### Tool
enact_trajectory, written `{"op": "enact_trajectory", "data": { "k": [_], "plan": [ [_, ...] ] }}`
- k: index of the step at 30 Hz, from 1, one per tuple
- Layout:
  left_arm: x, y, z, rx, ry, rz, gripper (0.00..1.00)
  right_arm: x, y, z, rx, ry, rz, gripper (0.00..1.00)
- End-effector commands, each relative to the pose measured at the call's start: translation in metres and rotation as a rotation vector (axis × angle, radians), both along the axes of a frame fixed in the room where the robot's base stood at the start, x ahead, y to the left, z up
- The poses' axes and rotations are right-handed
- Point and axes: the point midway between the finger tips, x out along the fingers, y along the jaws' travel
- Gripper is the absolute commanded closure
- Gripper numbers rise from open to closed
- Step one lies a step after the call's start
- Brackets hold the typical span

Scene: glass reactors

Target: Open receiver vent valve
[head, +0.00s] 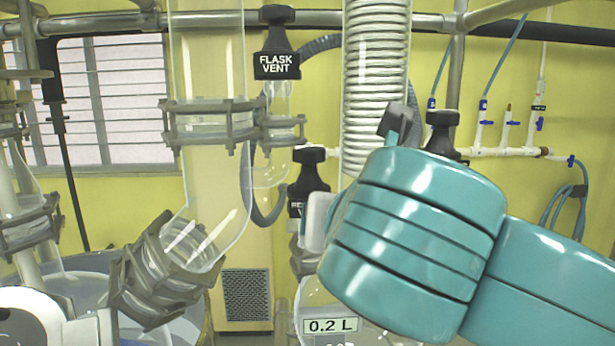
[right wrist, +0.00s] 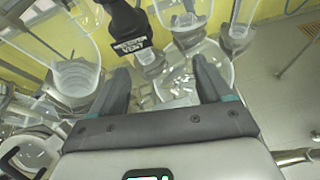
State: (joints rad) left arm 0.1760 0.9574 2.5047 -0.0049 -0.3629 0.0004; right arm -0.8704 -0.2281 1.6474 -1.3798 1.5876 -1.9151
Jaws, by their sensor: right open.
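The receiver vent valve has a black knob (head: 309,178) in the head view, left of my right arm, with its label partly hidden by the arm. In the right wrist view the black valve (right wrist: 128,30) carries a white-lettered vent label and lies ahead of the fingers, nearer the left finger. My right gripper (right wrist: 161,68) is open with nothing between its fingers. In the head view my teal right wrist hides most of this gripper.
A flask vent valve (head: 277,45) stands above and left. Clamped glass tubing (head: 210,140) is at the left, a coiled condenser (head: 375,80) behind my arm. A 0.2 L flask (head: 325,315) sits below. Another black knob (head: 442,130) shows behind my wrist.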

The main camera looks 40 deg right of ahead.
Motion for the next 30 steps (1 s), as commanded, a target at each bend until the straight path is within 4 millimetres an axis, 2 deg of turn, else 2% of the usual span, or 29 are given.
{"op": "enact_trajectory", "data": {
  "k": [1,3,5,6,8,9,11,17,30],
  "plan": [
    [0.000,0.000,-0.012,0.000,0.000,0.000,0.30,-0.002,-0.002,0.009,-0.084,-0.049,-0.073,0.22],
    [0.000,0.000,-0.020,0.000,0.000,0.000,0.30,-0.008,-0.001,0.030,-0.186,-0.131,-0.165,0.22],
    [0.000,0.000,-0.028,0.000,0.000,0.000,0.30,-0.010,0.013,0.044,-0.256,-0.208,-0.195,0.22],
    [0.000,0.000,-0.037,0.000,0.000,0.000,0.30,-0.007,0.035,0.047,-0.294,-0.251,-0.171,0.22],
    [0.000,0.000,-0.042,0.000,0.000,0.000,0.30,-0.003,0.062,0.041,-0.312,-0.253,-0.123,0.22],
    [0.000,0.000,-0.044,0.000,0.000,0.000,0.30,-0.003,0.072,0.039,-0.321,-0.255,-0.105,0.22],
    [0.000,0.000,-0.045,0.000,0.000,0.000,0.30,-0.003,0.079,0.038,-0.326,-0.260,-0.086,0.22],
    [0.000,0.000,-0.039,0.000,0.000,0.000,0.30,0.016,0.060,0.042,-0.323,-0.259,-0.088,0.22],
    [0.000,0.000,-0.022,0.000,0.000,0.000,0.30,0.094,-0.006,0.042,-0.324,-0.257,-0.087,0.22]
  ]
}}
